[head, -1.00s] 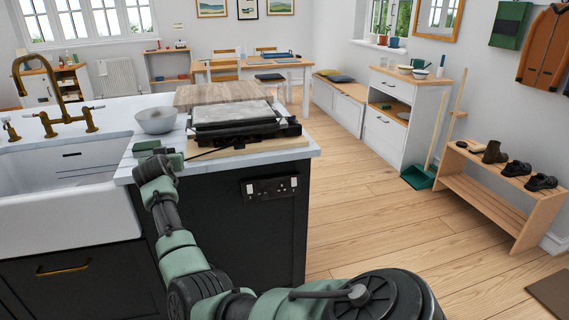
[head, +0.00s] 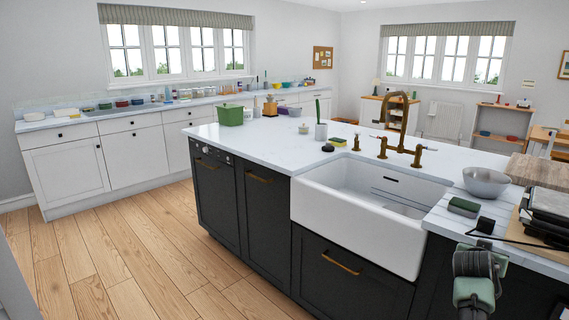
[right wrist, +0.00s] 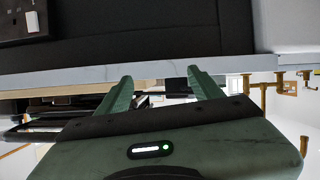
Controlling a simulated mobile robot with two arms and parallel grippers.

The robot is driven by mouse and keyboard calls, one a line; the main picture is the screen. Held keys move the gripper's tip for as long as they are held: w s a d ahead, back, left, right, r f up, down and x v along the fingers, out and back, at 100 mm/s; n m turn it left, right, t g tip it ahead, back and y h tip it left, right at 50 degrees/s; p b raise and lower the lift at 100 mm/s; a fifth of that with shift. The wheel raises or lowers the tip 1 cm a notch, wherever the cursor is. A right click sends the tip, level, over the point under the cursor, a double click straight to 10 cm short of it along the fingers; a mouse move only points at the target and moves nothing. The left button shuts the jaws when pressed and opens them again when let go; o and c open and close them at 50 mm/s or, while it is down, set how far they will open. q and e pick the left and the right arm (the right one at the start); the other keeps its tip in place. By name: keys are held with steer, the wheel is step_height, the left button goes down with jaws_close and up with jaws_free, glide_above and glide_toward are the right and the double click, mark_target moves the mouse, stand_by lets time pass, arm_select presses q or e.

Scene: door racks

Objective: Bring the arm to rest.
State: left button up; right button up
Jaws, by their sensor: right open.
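My right arm (head: 474,283) rises from the bottom right of the head view, in front of the dark island cabinets. Its far end is close to the worktop edge, and its fingers cannot be made out there. In the right wrist view my right gripper (right wrist: 162,88) has its two green fingers apart with nothing between them. The pale worktop edge (right wrist: 165,73) and a dark cabinet front (right wrist: 150,40) lie beyond the fingertips. My left gripper is in neither view.
The island worktop (head: 275,137) holds a white sink (head: 360,215), a brass tap (head: 403,130), a grey bowl (head: 486,182), a green block (head: 463,207) and a dark appliance (head: 548,212) near the arm. Wooden floor (head: 150,255) on the left is clear.

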steer(key=s+a+f+n+g+y, duration=0.1)
steer(key=s+a+f+n+y, duration=0.2)
steer(key=s+a+f, duration=0.7)
steer(key=s+a+f+n+g+y, duration=0.1)
steer(key=s+a+f+n+y, duration=0.15)
steer(key=s+a+f, duration=0.85)
steer(key=s+a+n+g+y, duration=0.2)
steer(key=s+a, duration=0.5)
steer(key=s, duration=0.4)
steer(key=s+a+n+g+y, duration=0.25)
steer(key=s+a, duration=0.35)
steer(key=s, duration=0.5)
step_height(320, 180, down, 23)
steer(key=s+p, duration=0.1)
steer(key=p, duration=0.1)
steer(key=s+d+f+g, duration=0.1)
steer(key=s+d+f, duration=0.2)
steer(key=s+f, duration=1.2)
steer(key=shift+s+f+n+g+p, duration=0.35)
steer(key=shift+s+f+p, duration=0.1)
steer(key=shift+s, duration=0.8)
steer(key=shift+c, duration=0.4)
